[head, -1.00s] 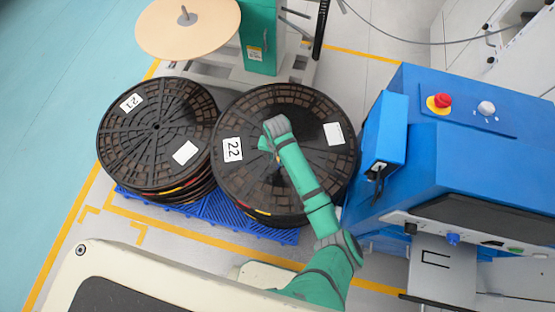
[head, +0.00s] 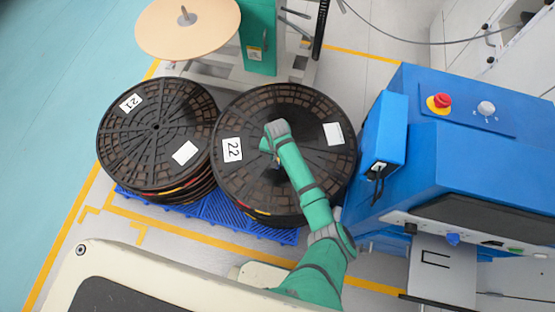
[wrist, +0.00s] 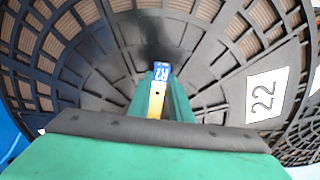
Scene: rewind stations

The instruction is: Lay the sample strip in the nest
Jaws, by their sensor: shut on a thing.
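In the wrist view my gripper (wrist: 160,82) is shut on a narrow strip (wrist: 161,72), blue with white marking at its far end and yellow nearer my palm. I take it for the sample strip. In the head view my gripper (head: 270,150) is over the middle of the black reel marked 22 (head: 310,180), and my wrist mostly hides what it holds. A grey shelf (head: 455,268) on the blue machine at right bears a black bracket outline (head: 435,258); this may be the nest, but I cannot tell for sure.
The reel marked 21 (head: 140,165) is stacked left of reel 22, both on a blue pallet (head: 215,210). The blue machine (head: 450,160) with a red button (head: 440,101) stands close on the right. A tan disc (head: 188,35) stands behind. Teal floor lies open at left.

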